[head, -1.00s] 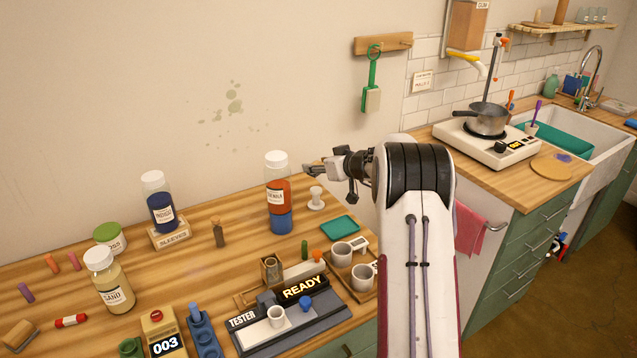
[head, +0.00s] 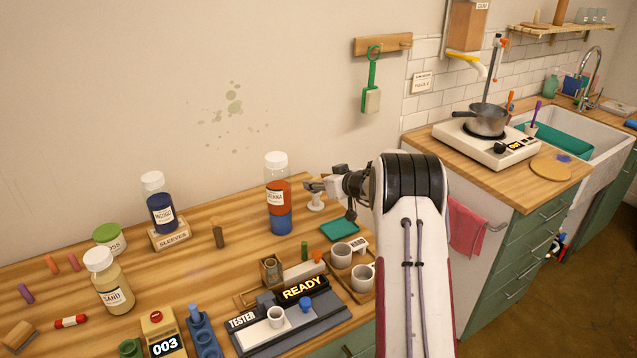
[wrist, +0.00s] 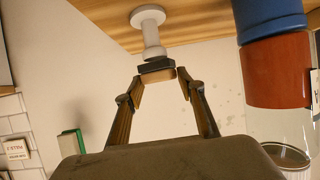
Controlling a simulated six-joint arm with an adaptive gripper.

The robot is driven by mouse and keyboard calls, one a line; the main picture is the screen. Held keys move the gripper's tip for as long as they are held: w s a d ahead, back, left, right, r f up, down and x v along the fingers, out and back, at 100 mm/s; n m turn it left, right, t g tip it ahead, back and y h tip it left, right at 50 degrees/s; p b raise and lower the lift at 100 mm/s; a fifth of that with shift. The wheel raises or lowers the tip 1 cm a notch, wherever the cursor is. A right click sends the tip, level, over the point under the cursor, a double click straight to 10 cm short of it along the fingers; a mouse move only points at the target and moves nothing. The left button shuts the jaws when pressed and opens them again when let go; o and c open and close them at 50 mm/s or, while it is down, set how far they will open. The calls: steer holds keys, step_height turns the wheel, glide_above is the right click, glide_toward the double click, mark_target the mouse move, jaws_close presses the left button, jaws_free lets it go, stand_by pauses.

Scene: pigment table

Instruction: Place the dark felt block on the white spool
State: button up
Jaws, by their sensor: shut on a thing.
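The white spool (head: 316,203) stands upright on the wooden table, to the right of the sienna jar. In the wrist view, where the picture is upside down, the spool (wrist: 151,34) shows its base on the table and its free end toward my gripper. The dark felt block (wrist: 155,65), with a tan layer on one side, sits between my fingertips, right at the spool's free end. I cannot tell if block and spool touch. My gripper (wrist: 159,78) is shut on the block. In the head view my gripper (head: 309,186) is at the spool's top; the block is not distinct there.
The tall sienna jar (head: 277,192) stands close to the left of the spool. A teal tray (head: 340,230) and cups (head: 341,254) are in front. The wall is close behind. The tester (head: 290,318) is nearer the front edge.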

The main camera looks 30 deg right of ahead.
steer(key=shift+f, duration=0.2)
steer(key=o, duration=1)
steer(key=shift+r, duration=0.15)
steer(key=shift+s+r, duration=0.1)
steer(key=shift+s, duration=0.15)
steer(key=shift+v, duration=5.7)
steer(key=shift+d, duration=0.1)
